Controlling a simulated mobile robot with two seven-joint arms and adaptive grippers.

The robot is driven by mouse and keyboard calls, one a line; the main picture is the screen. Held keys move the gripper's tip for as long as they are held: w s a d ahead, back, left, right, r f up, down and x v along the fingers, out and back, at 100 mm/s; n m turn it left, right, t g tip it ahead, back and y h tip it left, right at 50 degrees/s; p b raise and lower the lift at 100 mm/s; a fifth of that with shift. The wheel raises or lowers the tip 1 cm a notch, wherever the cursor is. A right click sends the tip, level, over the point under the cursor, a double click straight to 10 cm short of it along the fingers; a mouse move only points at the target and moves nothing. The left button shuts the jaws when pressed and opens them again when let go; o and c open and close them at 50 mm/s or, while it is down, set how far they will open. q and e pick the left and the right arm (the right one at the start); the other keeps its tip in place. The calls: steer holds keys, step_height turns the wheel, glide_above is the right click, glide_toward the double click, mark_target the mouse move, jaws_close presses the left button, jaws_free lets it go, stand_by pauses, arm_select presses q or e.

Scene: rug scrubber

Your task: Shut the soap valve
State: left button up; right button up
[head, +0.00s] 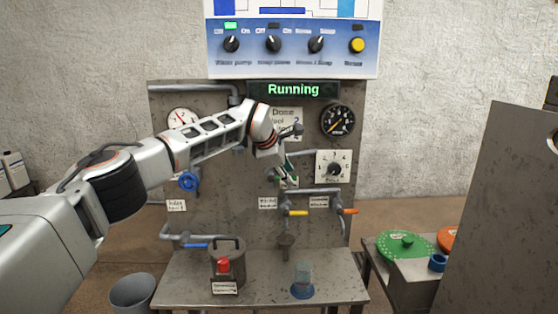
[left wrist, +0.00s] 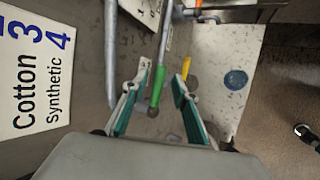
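My left gripper (head: 284,181) is in front of the grey panel, below the dose sign. In the left wrist view its two teal-lined fingers (left wrist: 157,88) are apart. A green valve handle (left wrist: 156,87) on a grey pipe shows between them, with a gap on each side; whether it is fully within the fingers' depth I cannot tell. In the head view the fingers largely hide this handle. No readable label marks it as the soap valve. A yellow lever (head: 298,212) and an orange lever (head: 345,211) sit below it. My right gripper is not in view.
The panel also carries a blue handwheel (head: 188,181), a blue lever (head: 196,245), a dial knob (head: 334,169) and a "Running" display (head: 293,90). A bin (head: 132,292) is at lower left.

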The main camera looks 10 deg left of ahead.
arm_select(q)
steer(key=v, duration=0.8)
steer(key=p+v, duration=0.4)
steer(key=v, duration=0.5)
